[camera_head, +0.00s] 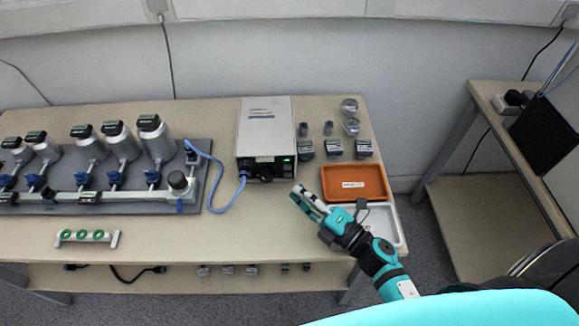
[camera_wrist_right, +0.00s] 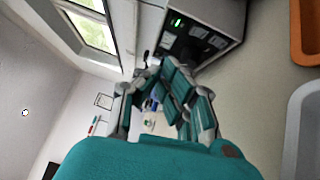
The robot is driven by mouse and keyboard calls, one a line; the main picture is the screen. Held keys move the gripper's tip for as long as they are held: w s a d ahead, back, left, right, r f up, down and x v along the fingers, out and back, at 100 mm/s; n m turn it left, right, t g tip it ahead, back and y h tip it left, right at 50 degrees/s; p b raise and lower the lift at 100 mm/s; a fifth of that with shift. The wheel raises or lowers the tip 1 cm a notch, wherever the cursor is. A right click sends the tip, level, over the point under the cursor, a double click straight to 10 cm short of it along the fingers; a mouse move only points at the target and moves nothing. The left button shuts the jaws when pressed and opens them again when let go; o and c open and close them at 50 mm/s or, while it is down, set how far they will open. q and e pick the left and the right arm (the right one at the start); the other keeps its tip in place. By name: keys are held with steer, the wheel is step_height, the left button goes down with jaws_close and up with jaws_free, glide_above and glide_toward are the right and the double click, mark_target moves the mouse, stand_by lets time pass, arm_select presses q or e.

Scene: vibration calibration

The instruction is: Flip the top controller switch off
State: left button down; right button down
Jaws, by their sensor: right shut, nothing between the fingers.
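The controller (camera_head: 265,135) is a pale box on the table, with a dark front panel, a green light and a blue cable plugged in at its lower left. In the right wrist view its dark front panel (camera_wrist_right: 196,38) and lit green display stand just beyond the fingers. The switch itself is too small to make out. My right gripper (camera_head: 300,195) is shut and empty, in front of and slightly right of the controller, apart from it in the head view. The right gripper also shows in the right wrist view (camera_wrist_right: 160,75). My left gripper is not in view.
An orange tray (camera_head: 355,196) and a white tray (camera_head: 396,228) lie right of my right gripper. Small dark blocks (camera_head: 334,147) and glass jars stand right of the controller. A grey plate (camera_head: 130,200) with several sensor units is at left.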

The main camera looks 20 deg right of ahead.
mark_target(287, 160)
steer(key=w+p, duration=0.1)
steer(key=w, duration=0.6)
steer(key=shift+a+r, duration=0.35)
steer(key=shift+r, duration=0.1)
steer(key=r+p, duration=0.1)
steer(key=p, duration=0.3)
steer(key=shift+w+d+m+g, duration=0.1)
steer(key=shift+w+m+g, duration=0.2)
steer(key=shift+w, duration=0.05)
steer(key=shift+f+b, duration=0.3)
steer(key=shift+b, duration=0.15)
